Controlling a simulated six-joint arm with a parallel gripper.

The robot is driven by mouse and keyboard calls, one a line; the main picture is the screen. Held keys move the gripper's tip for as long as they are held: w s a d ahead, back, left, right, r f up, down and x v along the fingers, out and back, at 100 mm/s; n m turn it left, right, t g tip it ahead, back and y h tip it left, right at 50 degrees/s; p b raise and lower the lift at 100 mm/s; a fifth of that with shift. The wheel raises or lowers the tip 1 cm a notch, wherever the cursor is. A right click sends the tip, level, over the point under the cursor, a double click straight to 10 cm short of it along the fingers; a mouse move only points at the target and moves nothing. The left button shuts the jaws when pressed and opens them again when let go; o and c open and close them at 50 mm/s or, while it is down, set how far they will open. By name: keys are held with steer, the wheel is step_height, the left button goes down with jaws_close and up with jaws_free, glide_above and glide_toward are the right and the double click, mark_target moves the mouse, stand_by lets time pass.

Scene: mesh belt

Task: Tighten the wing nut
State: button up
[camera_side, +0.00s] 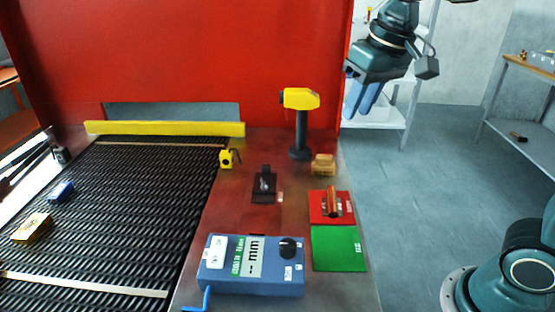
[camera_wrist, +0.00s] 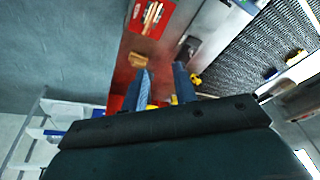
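A small grey piece (camera_side: 265,183) stands upright on a dark square plate (camera_side: 268,197) in the middle of the red bench strip. It looks like the wing nut, but it is too small to be sure. The dark plate also shows in the wrist view (camera_wrist: 190,46), beyond the right fingertip. My gripper (camera_side: 358,110) hangs high at the right edge of the bench, well apart from the plate. In the wrist view its two blue fingers (camera_wrist: 160,72) are spread with a clear gap and nothing held between them.
A yellow-headed post (camera_side: 301,125) stands at the back of the bench. A wooden block (camera_side: 323,164), red mat (camera_side: 318,212) with a copper-coloured rod, green mat (camera_side: 340,250) and blue measuring box (camera_side: 250,280) lie along it. A yellow device (camera_side: 227,158) is beside the black mesh belt (camera_side: 120,230).

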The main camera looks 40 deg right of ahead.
steer(key=w+a+f+m+g, duration=0.15)
steer(key=w+a, duration=0.25)
steer(key=w, duration=0.7)
steer(key=g, duration=0.2)
glide_above(264, 185)
steer(key=w, duration=0.2)
step_height(264, 185, down, 6)
steer(key=shift+d+f, duration=0.25)
steer(key=shift+d, duration=0.1)
steer(key=shift+s+f+m, duration=0.1)
steer(key=shift+m, duration=0.15)
step_height(264, 185, down, 14)
steer(key=shift+r, duration=0.2)
jaws_close()
steer(key=shift+s, duration=0.1)
